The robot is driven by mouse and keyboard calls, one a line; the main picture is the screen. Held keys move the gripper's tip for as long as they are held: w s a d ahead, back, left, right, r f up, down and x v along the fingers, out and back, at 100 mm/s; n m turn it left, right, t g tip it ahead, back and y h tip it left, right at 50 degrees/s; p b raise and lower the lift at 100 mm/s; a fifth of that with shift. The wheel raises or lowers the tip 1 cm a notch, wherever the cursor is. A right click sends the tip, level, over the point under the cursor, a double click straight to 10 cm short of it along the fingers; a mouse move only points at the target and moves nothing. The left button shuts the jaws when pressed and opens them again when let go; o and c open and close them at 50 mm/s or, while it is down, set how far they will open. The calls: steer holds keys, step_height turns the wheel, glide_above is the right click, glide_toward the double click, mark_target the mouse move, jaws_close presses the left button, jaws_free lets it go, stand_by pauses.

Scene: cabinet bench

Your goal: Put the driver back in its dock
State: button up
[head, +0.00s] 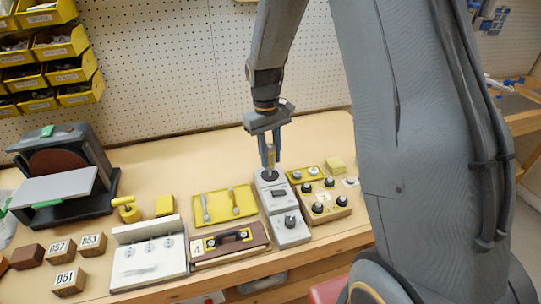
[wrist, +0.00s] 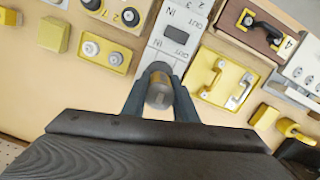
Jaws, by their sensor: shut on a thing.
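My gripper (head: 269,163) is shut on the driver, a short cylinder with a grey end and an orange-tan band. The driver (wrist: 158,92) shows between my two fingers in the wrist view. My gripper points down over the back end of a narrow grey unit (head: 273,206), which looks like the dock. A dark round spot shows there, just below the fingertips. The unit also shows in the wrist view (wrist: 189,18), with IN and OUT labels and a dark rectangular window. I cannot tell whether the driver is inside the dock or just above it.
Right of the unit is a tan box with black knobs (head: 323,200). To its left are a yellow tray (head: 225,204), a brown panel with a black handle (head: 229,244) and a white switch panel (head: 148,256). A sander (head: 66,174) stands far left. Pegboard rises behind.

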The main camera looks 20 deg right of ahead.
mark_target(271, 166)
steer(key=shift+f+b, duration=0.45)
steer(key=shift+f, duration=1.75)
stand_by(2.0)
steer(key=o, duration=1.3)
steer(key=shift+r, duration=0.1)
steer(key=shift+r+p, duration=2.55)
steer(key=shift+r, duration=0.85)
steer(key=s+r+m+t+b, duration=0.2)
steer(key=s+b, duration=0.3)
steer(key=s, duration=1.2)
steer(key=shift+r+m+t, duration=0.4)
steer(key=shift+m, duration=0.1)
